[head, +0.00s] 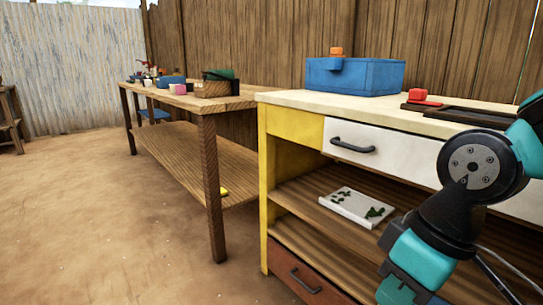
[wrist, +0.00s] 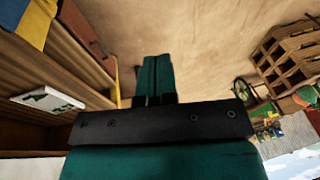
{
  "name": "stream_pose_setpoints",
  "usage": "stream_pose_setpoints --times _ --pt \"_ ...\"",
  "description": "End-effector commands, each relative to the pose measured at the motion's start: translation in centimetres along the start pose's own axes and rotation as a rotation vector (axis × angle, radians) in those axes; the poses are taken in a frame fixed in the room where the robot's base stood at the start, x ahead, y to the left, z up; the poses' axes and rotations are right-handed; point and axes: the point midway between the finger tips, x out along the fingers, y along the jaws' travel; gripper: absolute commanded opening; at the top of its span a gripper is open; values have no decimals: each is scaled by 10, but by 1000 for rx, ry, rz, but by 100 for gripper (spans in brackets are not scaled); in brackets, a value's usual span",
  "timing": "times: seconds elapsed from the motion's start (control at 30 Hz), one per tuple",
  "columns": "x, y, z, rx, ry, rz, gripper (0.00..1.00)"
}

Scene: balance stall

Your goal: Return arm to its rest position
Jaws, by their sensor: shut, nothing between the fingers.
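My gripper (wrist: 158,60) shows in the wrist view as two teal fingers side by side, shut, with nothing between them. It points over bare brown floor, clear of the furniture. In the head view my arm is bent at the right side, in front of the yellow and white cabinet (head: 290,134). Its teal and black lower end hangs down at the bottom edge of the picture; the fingertips cannot be made out there.
A blue box (head: 355,77) and a red block (head: 418,94) are on the cabinet top. A white board with green marks (head: 357,206) lies on its shelf; it also shows in the wrist view (wrist: 47,99). A wooden table (head: 210,173) stands behind. The floor at left is clear.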

Motion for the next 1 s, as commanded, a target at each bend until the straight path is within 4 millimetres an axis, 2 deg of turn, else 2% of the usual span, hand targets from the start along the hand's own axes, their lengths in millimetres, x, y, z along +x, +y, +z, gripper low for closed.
stream_pose_setpoints --times 0.03,0.17,0.2,0.37,0.57,1.0 --pt "-10 -11 11 30 12 -22 0" --pt "-23 -41 38 108 26 -87 0" --pt "-40 -43 31 105 22 -84 0" --pt "-75 -49 22 103 20 -83 0" --pt "-132 -60 9 102 21 -82 0" --pt "-293 -92 -27 101 21 -82 0"
